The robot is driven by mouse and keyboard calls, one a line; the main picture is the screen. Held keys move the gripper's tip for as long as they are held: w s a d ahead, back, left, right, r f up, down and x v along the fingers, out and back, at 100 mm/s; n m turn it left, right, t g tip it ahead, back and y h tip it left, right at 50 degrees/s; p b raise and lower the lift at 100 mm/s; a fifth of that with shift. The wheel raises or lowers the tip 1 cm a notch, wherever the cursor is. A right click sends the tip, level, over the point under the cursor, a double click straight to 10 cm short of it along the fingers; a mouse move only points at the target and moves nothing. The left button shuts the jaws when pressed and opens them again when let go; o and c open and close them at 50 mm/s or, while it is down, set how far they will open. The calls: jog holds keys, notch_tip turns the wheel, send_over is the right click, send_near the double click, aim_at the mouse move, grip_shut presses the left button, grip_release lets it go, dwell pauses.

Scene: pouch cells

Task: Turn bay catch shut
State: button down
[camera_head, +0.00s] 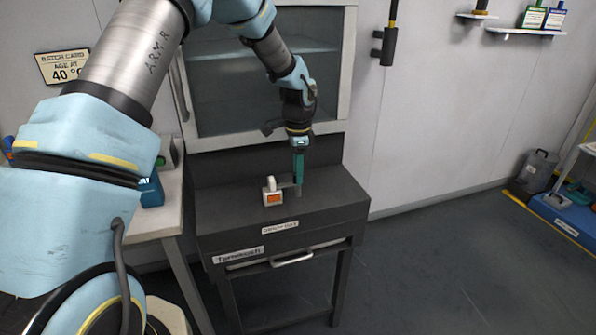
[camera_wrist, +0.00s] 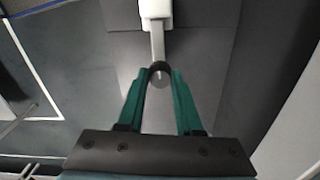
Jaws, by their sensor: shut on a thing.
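The bay catch shows in the head view as a small pale block with an orange face (camera_head: 273,199) on the dark bench top. In the wrist view its pale block (camera_wrist: 155,9) is at the top, and a grey lever (camera_wrist: 158,42) runs from it toward me to a dark rounded end. My gripper (camera_wrist: 160,73) has its green fingers closed around that end. In the head view my gripper (camera_head: 298,181) points down just right of the block, at the lever. The fingers partly hide the lever's end.
The dark bench (camera_head: 330,190) has a labelled drawer with a pale handle (camera_head: 292,259) at its front. A glass-fronted cabinet (camera_head: 265,85) stands behind it. A pale table (camera_head: 172,205) with a blue item adjoins on the left. The floor to the right is open.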

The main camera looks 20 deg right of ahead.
dwell(0.3)
jog(key=c, duration=0.6)
grip_release()
jog(key=shift+o, duration=0.2)
notch_tip(320, 180, up, 11)
jog(key=b, duration=0.2)
jog(key=shift+f, duration=0.1)
